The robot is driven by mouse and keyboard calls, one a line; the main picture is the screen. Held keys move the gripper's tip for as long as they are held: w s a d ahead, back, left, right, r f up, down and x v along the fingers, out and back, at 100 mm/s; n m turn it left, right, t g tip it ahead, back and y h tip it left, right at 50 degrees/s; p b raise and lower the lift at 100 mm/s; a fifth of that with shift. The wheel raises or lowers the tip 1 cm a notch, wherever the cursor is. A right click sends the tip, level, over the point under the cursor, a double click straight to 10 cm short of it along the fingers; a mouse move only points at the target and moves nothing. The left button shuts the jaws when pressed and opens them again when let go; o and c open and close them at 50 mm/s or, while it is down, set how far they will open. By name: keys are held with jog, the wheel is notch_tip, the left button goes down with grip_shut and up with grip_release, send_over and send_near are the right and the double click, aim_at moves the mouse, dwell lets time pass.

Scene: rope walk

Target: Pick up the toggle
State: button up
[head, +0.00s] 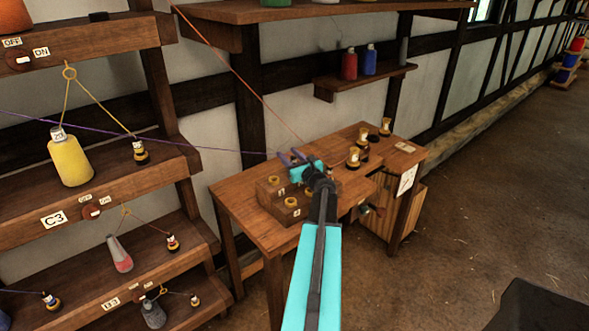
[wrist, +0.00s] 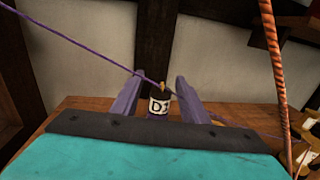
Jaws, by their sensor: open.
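My gripper (head: 293,157) is over the back left of the wooden table, its jaws apart. In the wrist view, its two purple fingers (wrist: 158,92) stand either side of a small upright dark piece (wrist: 160,107) with a white label starting with "D", which appears to be the toggle. The rest of the label and the piece's lower part are hidden by my gripper body. A purple cord (wrist: 80,46) meets the piece's top and runs up left; in the head view it stretches left past the shelves. I cannot tell whether the fingers touch the piece.
A wooden block (head: 280,207) with yellow rings sits at the table's near left. Several small gold-and-dark pieces (head: 354,157) stand at the table's right. An orange rope (wrist: 275,70) runs close on the right. Stepped shelves (head: 100,187) with bottles stand left.

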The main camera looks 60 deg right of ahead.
grip_shut()
jog(key=shift+r+b, duration=0.7)
jog(key=shift+r, duration=0.7)
jog(key=shift+s+r, duration=0.2)
jog(key=shift+r, duration=0.15)
jog(key=s+d+r+b+v, duration=0.1)
jog(key=b+v, duration=0.3)
jog(key=v, duration=1.1)
jog(key=shift+s+d+r, duration=0.2)
jog(key=shift+s+d, duration=0.15)
jog(key=shift+d, duration=0.2)
